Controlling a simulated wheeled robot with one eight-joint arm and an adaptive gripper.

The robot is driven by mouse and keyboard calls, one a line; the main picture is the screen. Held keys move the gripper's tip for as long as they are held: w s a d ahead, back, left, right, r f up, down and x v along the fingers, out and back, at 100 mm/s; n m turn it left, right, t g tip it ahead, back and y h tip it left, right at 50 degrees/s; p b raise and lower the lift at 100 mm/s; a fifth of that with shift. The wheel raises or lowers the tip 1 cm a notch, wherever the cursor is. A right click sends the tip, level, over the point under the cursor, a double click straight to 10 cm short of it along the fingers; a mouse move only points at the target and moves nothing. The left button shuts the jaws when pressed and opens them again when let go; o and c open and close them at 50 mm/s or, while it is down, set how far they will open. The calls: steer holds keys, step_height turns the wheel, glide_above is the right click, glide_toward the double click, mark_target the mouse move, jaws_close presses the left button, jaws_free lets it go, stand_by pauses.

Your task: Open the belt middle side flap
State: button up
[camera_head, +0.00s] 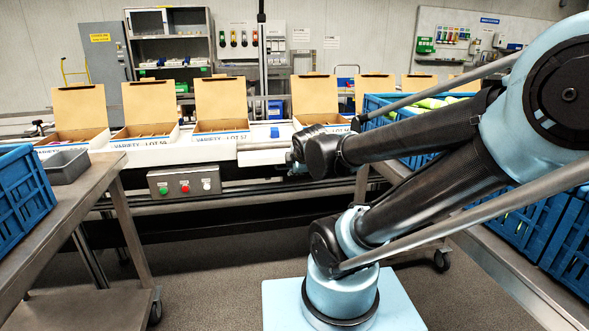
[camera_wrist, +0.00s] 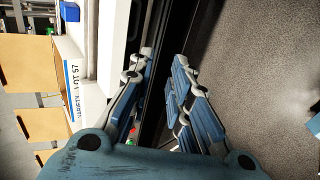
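Several cartons with raised tan lids stand in a row along the belt (camera_head: 262,157). One marked LOT 57 (camera_head: 222,100) is left of my gripper (camera_head: 297,160); another carton (camera_head: 315,96) stands behind it. In the wrist view the LOT 57 carton's white front (camera_wrist: 85,85) and tan lid (camera_wrist: 20,62) lie at the left, away from my fingers. My gripper (camera_wrist: 162,62) is open and empty, its fingers apart over the dark belt side. Which part is the belt middle side flap I cannot tell; my arm covers part of the row.
A control box (camera_head: 185,182) with buttons hangs on the belt's front. A blue block (camera_head: 275,132) sits on the belt. A metal table (camera_head: 75,215) with a blue crate (camera_head: 22,195) and grey tray (camera_head: 67,166) stands left. Blue crates (camera_head: 535,220) stand right. Floor between is clear.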

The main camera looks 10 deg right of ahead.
stand_by(0.3)
step_height(320, 180, up, 10)
stand_by(0.8)
steer(key=shift+w, duration=0.1)
